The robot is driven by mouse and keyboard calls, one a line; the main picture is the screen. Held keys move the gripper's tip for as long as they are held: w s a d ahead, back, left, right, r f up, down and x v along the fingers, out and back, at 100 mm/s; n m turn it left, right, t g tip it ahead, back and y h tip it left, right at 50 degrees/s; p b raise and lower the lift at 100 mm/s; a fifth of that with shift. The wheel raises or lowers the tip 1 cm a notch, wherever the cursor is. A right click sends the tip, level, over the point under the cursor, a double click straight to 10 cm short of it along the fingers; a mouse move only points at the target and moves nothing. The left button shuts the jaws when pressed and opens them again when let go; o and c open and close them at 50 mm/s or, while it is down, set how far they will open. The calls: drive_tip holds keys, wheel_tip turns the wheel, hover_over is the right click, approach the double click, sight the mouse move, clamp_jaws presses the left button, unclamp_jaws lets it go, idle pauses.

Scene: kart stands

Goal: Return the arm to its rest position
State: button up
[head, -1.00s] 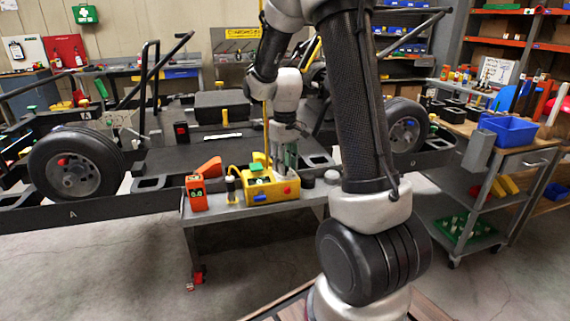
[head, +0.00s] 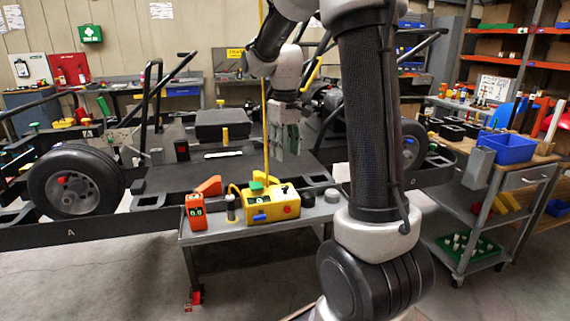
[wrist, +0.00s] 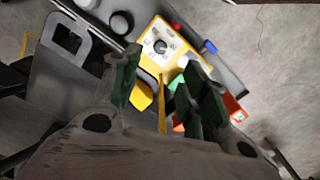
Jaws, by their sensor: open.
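My arm rises from my base at the right of centre and bends over at the top of the head view. My gripper (head: 287,140) hangs from it with its fingers pointing down, above the small grey table and the kart deck. In the wrist view the two green-padded fingers (wrist: 160,95) stand apart with nothing held between them. Beyond them lies the yellow control box (wrist: 166,45), apart from the fingers. In the head view that box (head: 272,205) stands on the grey table, just below and left of my gripper.
An orange meter (head: 195,211) stands beside the box on the table (head: 230,234). A yellow cable (head: 265,130) rises from near the box, close to my gripper. A kart wheel (head: 75,185) is at left. A trolley with a blue bin (head: 507,147) stands at right.

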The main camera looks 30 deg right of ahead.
drive_tip(key=shift+r, duration=0.45)
drive_tip(key=s+a+r+t, duration=0.2)
drive_tip(key=s, duration=1)
drive_tip(key=s+a+r+m+t, duration=0.1)
drive_tip(key=s+a+r+t, duration=0.1)
drive_tip(key=s, duration=0.9)
drive_tip(key=shift+s+a, duration=0.35)
drive_tip(key=shift+a, duration=0.25)
drive_tip(key=shift+r, duration=0.1)
